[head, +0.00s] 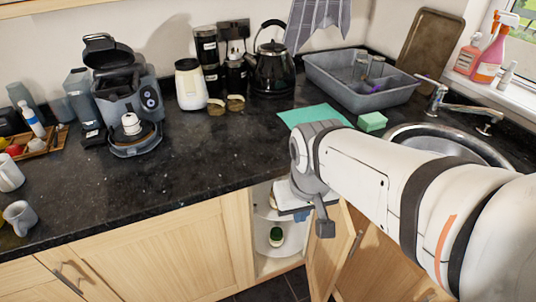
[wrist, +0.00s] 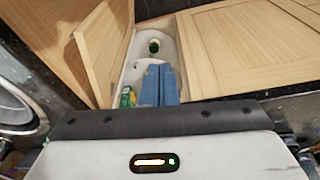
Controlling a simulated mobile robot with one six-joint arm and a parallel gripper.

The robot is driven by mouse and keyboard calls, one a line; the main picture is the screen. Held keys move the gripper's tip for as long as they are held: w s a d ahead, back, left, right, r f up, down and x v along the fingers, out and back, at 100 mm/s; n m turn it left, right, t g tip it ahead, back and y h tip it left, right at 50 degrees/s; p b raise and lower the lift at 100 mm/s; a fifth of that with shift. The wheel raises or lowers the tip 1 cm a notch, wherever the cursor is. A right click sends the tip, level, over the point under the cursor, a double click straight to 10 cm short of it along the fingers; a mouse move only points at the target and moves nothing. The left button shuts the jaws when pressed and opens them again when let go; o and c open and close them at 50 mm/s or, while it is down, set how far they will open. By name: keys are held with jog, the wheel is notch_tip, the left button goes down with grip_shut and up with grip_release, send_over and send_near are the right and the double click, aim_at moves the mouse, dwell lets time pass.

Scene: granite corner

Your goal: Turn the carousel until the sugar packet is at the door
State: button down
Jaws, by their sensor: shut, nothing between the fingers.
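The white carousel (head: 262,229) shows inside the open corner cupboard, with an upper and a lower shelf partly visible. It also shows in the wrist view (wrist: 138,50). A dark green jar with a pale top (head: 276,238) stands on the lower shelf, and a round green item (wrist: 154,46) shows in the wrist view. A green and yellow item (wrist: 127,98) is just left of my fingers; I cannot tell what it is. I cannot make out the sugar packet. My gripper (wrist: 159,68) is shut and empty, its blue fingers at the cupboard opening; contact is unclear.
The cupboard door (head: 328,252) stands open to the right of the opening, close to my gripper; it is at the left in the wrist view (wrist: 102,55). The black worktop (head: 190,170) overhangs the cupboard. The sink (head: 440,140) is behind my arm.

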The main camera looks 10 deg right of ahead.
jog(key=w+d+f+n+g+h+b, duration=0.2)
jog(key=f+n+h+b, duration=0.4)
jog(key=f, duration=0.5)
jog(key=w+d+f+n+g+h+b, duration=0.25)
jog(key=f+b, duration=0.45)
jog(key=f, duration=0.5)
jog(key=w+a+f+n+t+h+b, duration=0.2)
jog(key=w+a+f+n+t+b, duration=0.3)
jog(key=f, duration=0.3)
jog(key=w+a+f+n+t+h+b, duration=0.2)
jog(key=w+a+f+n+t+b, duration=0.15)
jog(key=f+n, duration=0.35)
jog(key=w+a+f+n+t+h+b, duration=0.1)
jog(key=w+a+f+n+t+b, duration=0.3)
jog(key=f, duration=0.5)
jog(key=w+d+b, duration=0.2)
jog(key=w+d, duration=0.5)
jog(key=d, duration=0.2)
jog(key=w+d+n+t+b, duration=0.1)
jog(key=w+d+b, duration=0.2)
jog(key=w+d, duration=0.4)
jog(key=d, duration=0.3)
jog(key=shift+d+r+b, duration=0.15)
jog(key=shift+r+b, duration=0.1)
jog(key=shift+b, duration=0.1)
jog(key=shift+w, duration=0.1)
